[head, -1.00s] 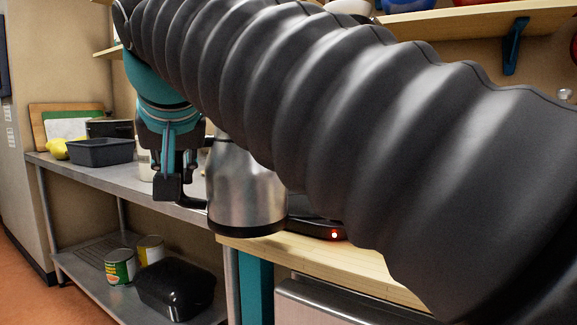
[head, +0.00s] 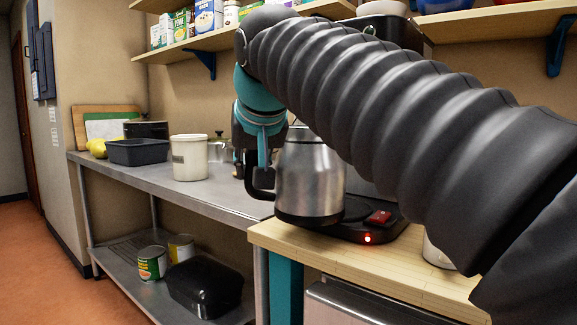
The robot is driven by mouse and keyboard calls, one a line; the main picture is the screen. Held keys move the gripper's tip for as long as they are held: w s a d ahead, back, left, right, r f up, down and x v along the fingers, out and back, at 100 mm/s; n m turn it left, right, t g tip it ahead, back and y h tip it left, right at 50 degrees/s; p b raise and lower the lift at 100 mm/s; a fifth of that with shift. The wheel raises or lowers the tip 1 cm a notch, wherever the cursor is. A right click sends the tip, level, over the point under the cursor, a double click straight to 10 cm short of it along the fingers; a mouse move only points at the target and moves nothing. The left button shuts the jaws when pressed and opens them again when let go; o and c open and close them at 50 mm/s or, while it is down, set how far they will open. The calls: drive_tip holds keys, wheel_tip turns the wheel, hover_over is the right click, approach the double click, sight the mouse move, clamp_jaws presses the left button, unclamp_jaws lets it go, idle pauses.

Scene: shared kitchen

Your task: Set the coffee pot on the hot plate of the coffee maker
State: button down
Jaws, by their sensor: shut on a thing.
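The steel coffee pot (head: 312,180) is upright in the head view, with its black handle (head: 260,182) on the left side. My gripper (head: 256,160) is at that handle and shut on it, partly hidden by its own links. The black coffee maker base (head: 352,231) has a lit red light and a red switch, and sits on the wooden counter. The pot overlaps the left part of the base in the picture; I cannot tell whether its bottom touches it. The hot plate is mostly hidden behind the pot. The coffee maker's top (head: 395,32) shows above my arm.
A steel table (head: 150,175) to the left holds a white crock (head: 189,157), a dark grey bin (head: 139,151) and cutting boards. The wooden counter (head: 345,268) has a bare front strip. A pale container (head: 437,252) stands partly behind my arm. Shelves hang above.

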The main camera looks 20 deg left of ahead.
drive_tip(key=shift+w+d+f+p, duration=0.15)
drive_tip(key=shift+w+d, duration=0.4)
drive_tip(key=shift+w, duration=1)
drive_tip(key=shift+w+d+r+p, duration=0.1)
drive_tip(key=shift+w+d, duration=0.45)
drive_tip(key=shift+w, duration=0.95)
drive_tip(key=shift+w+d+f+p, duration=0.15)
drive_tip(key=shift+w+d, duration=0.4)
drive_tip(key=shift+w, duration=1)
drive_tip(key=shift+f, duration=0.6)
drive_tip(key=c, duration=1)
unclamp_jaws()
drive_tip(key=shift+o, duration=0.2)
